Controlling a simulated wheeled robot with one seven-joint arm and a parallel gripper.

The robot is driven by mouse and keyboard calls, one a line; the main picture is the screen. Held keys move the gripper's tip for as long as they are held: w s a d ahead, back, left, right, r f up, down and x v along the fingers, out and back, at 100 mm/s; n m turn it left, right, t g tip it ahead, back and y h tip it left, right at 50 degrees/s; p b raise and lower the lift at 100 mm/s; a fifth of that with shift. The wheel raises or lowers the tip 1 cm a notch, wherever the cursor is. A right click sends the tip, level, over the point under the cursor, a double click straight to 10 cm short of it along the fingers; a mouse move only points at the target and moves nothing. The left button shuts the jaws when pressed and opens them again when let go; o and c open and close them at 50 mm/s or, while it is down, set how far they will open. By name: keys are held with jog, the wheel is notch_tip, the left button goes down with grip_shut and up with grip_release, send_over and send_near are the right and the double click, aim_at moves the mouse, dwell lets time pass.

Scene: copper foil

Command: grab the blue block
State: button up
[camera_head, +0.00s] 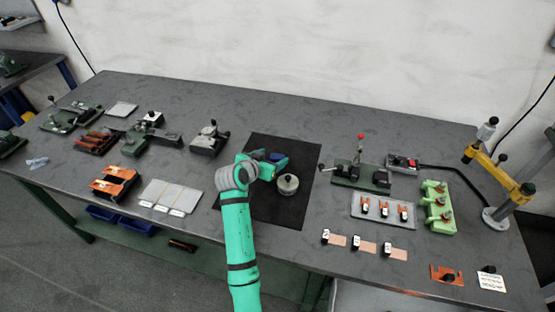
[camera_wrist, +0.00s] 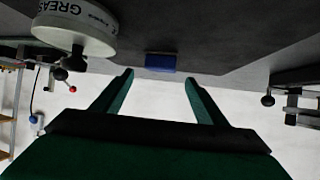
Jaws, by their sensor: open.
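The blue block (camera_head: 279,157) lies on the black mat (camera_head: 300,150) in the middle of the workbench. In the wrist view the blue block (camera_wrist: 160,62) shows between and beyond the two green fingers. My gripper (camera_wrist: 158,77) is open and empty, its fingers spread on either side of the line to the block. In the head view my gripper (camera_head: 263,157) is low over the mat, just left of the block and partly hiding it. The wrist view appears upside down, with the dark bench top above and the pale wall below.
A round grey tin (camera_head: 288,184) stands on the mat near the block; its white side reads GREASE in the wrist view (camera_wrist: 75,28). A clamp fixture with a red-tipped lever (camera_head: 360,172) stands right of the mat. A grey clamp device (camera_head: 209,139) stands to its left.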

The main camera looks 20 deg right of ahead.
aim_at(277, 156)
jog(key=shift+f+x, duration=0.15)
jog(key=shift+x, duration=1.15)
jog(key=shift+f+x, duration=0.2)
jog(key=shift+x, duration=1.1)
jog(key=shift+s+a, duration=0.15)
jog(key=c, duration=1.1)
